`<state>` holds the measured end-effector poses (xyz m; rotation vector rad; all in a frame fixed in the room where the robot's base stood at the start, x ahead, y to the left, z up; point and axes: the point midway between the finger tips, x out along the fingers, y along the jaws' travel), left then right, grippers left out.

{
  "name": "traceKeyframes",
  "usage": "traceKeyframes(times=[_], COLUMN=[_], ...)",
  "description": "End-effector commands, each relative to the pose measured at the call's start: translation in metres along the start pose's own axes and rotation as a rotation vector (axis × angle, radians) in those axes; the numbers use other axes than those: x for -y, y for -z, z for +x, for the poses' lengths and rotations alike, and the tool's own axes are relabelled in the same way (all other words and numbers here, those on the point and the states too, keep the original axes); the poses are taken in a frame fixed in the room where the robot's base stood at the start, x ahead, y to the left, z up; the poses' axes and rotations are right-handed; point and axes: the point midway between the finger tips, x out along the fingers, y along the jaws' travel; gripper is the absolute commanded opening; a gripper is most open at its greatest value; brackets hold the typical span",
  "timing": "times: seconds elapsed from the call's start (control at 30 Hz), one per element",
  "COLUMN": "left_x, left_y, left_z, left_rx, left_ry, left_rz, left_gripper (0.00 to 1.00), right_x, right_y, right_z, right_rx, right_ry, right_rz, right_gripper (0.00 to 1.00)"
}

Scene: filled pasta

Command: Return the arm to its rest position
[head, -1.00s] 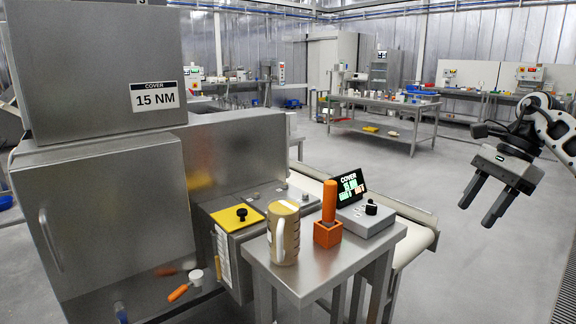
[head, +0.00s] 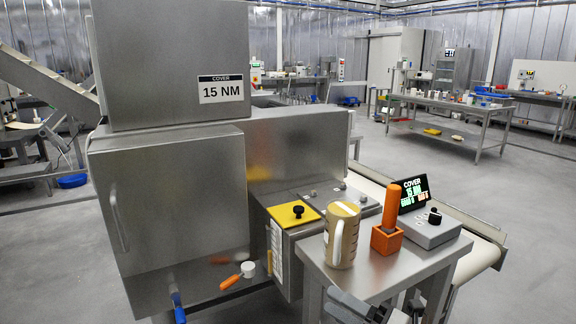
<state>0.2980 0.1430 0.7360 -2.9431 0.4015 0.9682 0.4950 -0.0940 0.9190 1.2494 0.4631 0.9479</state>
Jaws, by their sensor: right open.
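My right gripper (head: 358,306) shows only in part at the bottom edge of the head view, just in front of the small steel stand (head: 372,285). It is open, and no held object shows; most of it is cut off by the frame. My left gripper is not in view. On the stand are a beige cup with a white handle (head: 342,236), an orange-handled tool (head: 391,206) upright in an orange block (head: 386,241), and a grey display unit (head: 431,228) reading "COVER 15 NM".
A large steel machine (head: 170,200) labelled 15 NM fills the left, with a yellow plate (head: 294,214) on its side. A conveyor (head: 482,252) runs behind the stand. A worktable (head: 460,108) stands at the back right. The floor at right is clear.

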Motion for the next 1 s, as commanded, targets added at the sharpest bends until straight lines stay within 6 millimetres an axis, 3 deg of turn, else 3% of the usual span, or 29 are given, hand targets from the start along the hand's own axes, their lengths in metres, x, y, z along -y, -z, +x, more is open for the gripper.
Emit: traceKeyframes(times=[0.03, 0.2, 0.3, 0.43, 0.5, 0.63, 1.0], left_x=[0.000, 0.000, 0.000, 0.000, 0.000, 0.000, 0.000], left_y=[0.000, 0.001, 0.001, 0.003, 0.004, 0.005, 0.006], left_z=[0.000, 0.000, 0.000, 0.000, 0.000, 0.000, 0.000], left_rx=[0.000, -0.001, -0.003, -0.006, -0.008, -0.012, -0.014], left_ry=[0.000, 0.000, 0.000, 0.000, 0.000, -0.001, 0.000], left_rz=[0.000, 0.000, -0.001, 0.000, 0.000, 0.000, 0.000], left_gripper=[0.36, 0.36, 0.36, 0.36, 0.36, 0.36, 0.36], right_x=[0.009, 0.053, 0.078, 0.096, 0.099, 0.101, 0.101], right_y=[0.015, 0.052, 0.088, 0.134, 0.152, 0.169, 0.171], right_z=[-0.009, -0.064, -0.107, -0.152, -0.167, -0.180, -0.181], right_rx=[0.120, 0.555, 0.797, 1.040, 1.123, 1.200, 1.207], right_ry=[0.007, 0.075, 0.125, 0.179, 0.198, 0.217, 0.222], right_rz=[0.210, 0.929, 1.310, 1.668, 1.784, 1.886, 1.896], right_gripper=[0.52, 0.52, 0.52, 0.52, 0.52, 0.52, 0.52])
